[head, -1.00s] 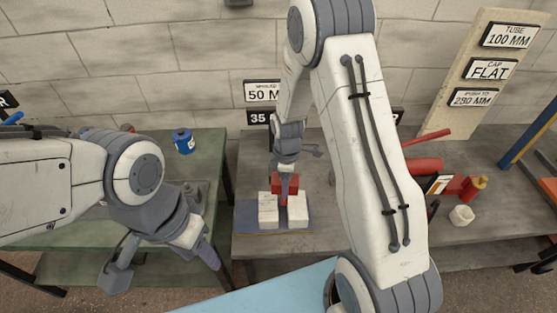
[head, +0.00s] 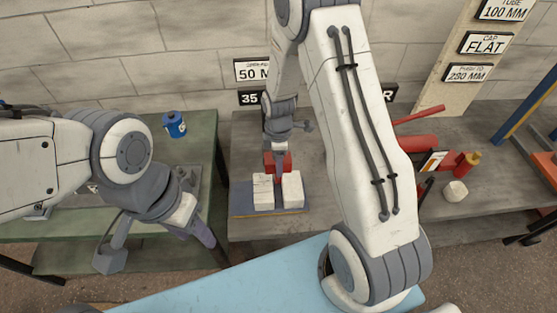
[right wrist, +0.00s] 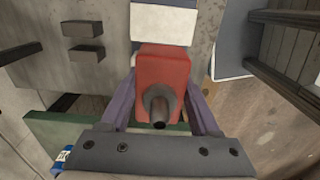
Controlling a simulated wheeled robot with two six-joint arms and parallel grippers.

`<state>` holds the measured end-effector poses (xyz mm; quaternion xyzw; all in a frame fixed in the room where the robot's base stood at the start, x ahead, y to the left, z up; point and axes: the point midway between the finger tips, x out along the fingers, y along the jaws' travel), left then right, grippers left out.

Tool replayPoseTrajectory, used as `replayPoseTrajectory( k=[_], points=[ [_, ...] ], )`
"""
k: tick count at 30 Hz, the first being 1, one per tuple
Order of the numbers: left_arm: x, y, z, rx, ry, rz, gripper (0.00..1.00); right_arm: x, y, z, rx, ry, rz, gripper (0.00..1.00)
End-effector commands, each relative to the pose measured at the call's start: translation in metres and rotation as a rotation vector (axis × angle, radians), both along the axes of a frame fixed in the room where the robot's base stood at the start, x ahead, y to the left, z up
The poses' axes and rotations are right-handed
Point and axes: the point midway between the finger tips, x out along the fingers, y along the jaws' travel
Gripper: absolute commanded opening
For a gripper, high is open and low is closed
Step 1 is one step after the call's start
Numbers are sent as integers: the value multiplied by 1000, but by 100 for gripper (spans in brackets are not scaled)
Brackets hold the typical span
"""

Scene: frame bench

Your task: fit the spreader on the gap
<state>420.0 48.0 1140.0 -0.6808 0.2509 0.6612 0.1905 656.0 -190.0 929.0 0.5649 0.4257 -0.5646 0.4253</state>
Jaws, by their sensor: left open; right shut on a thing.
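The red spreader (head: 270,161) is held by my right gripper (head: 279,150) at two white blocks on the middle bench. The left white block (head: 263,192) and right white block (head: 292,190) stand side by side with a narrow gap between them. In the right wrist view the spreader (right wrist: 163,72) is a red block with a grey round stub, shut between my purple fingers. A white block (right wrist: 162,25) shows just beyond it. How far the spreader sits in the gap is hidden. My left gripper (head: 155,246) is open and empty at the left bench's front edge.
The white blocks stand on a blue plate (head: 242,200). A blue can (head: 174,125) is on the green left bench (head: 205,140). Red cylinder (head: 418,143), yellow-topped red bottle (head: 467,165) and white cup (head: 455,192) lie to the right. A light blue surface (head: 230,285) is in front.

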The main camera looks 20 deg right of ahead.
Motion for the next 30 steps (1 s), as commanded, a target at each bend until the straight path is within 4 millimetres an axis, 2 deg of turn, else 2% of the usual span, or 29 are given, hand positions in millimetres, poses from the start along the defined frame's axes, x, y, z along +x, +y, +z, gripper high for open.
replayPoseTrajectory(
  k=[6, 13, 30],
  points=[
    [0, 0, -17, 0, 0, -1, 50, 1, 0, -22, 0, -1, 0, 0],
    [0, 0, -28, 0, 0, -1, 50, 1, 0, -38, 0, -2, 0, 0],
    [0, 0, -30, 0, 0, -1, 50, 1, 0, -41, 0, -3, 0, 0]
  ],
)
